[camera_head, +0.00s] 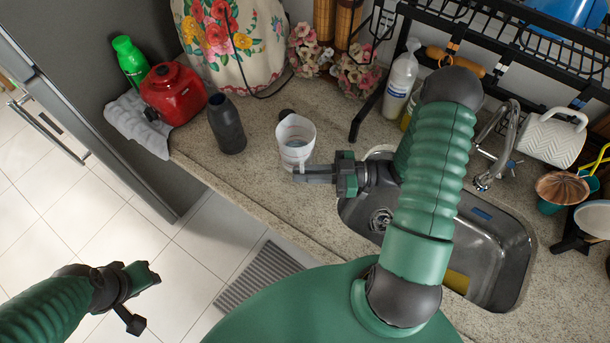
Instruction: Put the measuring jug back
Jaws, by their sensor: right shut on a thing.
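The measuring jug (295,137) is white with faint markings and stands upright on or just above the stone counter, left of the sink; I cannot tell whether it touches. My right gripper (300,174) reaches it from the right and is shut on its near side. The fingers hide part of the jug there. My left gripper (138,297) hangs over the tiled floor at lower left, away from the counter. It looks empty, with its jaws apart.
A dark bottle (227,124), a red container (174,93) and a green bottle (130,62) stand left of the jug. A black oversink rack (500,42) spans the upper right above the sink (490,240). A white bottle (400,80) stands behind my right arm.

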